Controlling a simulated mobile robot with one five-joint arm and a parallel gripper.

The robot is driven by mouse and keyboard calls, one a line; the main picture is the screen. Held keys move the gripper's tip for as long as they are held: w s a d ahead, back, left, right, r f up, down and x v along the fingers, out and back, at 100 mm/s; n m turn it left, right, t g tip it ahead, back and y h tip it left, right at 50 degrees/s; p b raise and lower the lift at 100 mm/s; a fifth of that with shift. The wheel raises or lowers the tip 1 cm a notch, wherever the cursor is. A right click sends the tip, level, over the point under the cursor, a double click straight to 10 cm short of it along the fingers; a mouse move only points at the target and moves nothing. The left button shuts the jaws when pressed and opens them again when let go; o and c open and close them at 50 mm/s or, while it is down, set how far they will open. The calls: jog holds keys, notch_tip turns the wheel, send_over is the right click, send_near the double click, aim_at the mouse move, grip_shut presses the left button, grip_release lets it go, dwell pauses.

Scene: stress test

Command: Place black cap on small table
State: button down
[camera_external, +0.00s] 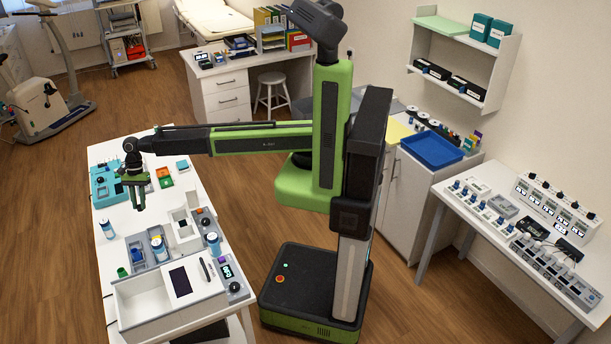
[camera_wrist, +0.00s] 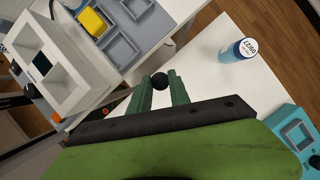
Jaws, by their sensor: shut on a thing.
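The black cap (camera_wrist: 160,81) is a small round dark piece between the tips of my gripper (camera_wrist: 160,90) in the wrist view. The green fingers are shut on it. In the external view my gripper (camera_external: 138,203) points down above the long white table (camera_external: 122,262) at the left. The cap cannot be made out there. The white table top (camera_wrist: 212,72) lies beneath the gripper in the wrist view. Which table is the small one is not clear; another white table (camera_external: 478,187) stands at the far right with devices on it.
A blue-and-white labelled bottle (camera_wrist: 237,53) stands right of the gripper in the wrist view, and a teal device (camera_wrist: 292,137) lies at the lower right. A white divided box (camera_wrist: 65,72) is at the left. An open white bin (camera_external: 150,298) fills the table's near end.

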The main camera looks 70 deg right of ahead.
jog(key=s+a+r+n+p, duration=0.2)
jog(key=s+a, duration=0.2)
jog(key=a, duration=0.7)
jog(key=r+n+g+h+p, duration=0.1)
jog(key=r+n+g, duration=0.1)
jog(key=n, duration=0.2)
send_over(151, 315)
jog(key=f+b, duration=0.7)
jog(key=w+d+f+b, duration=0.1)
jog(key=f+b, duration=0.2)
jog(key=shift+f, duration=0.35)
jog(key=shift+r, duration=0.3)
jog(key=shift+f, duration=0.3)
jog(key=c, duration=1.2)
grip_release()
jog(key=shift+r, duration=0.1)
jog(key=shift+r, duration=0.1)
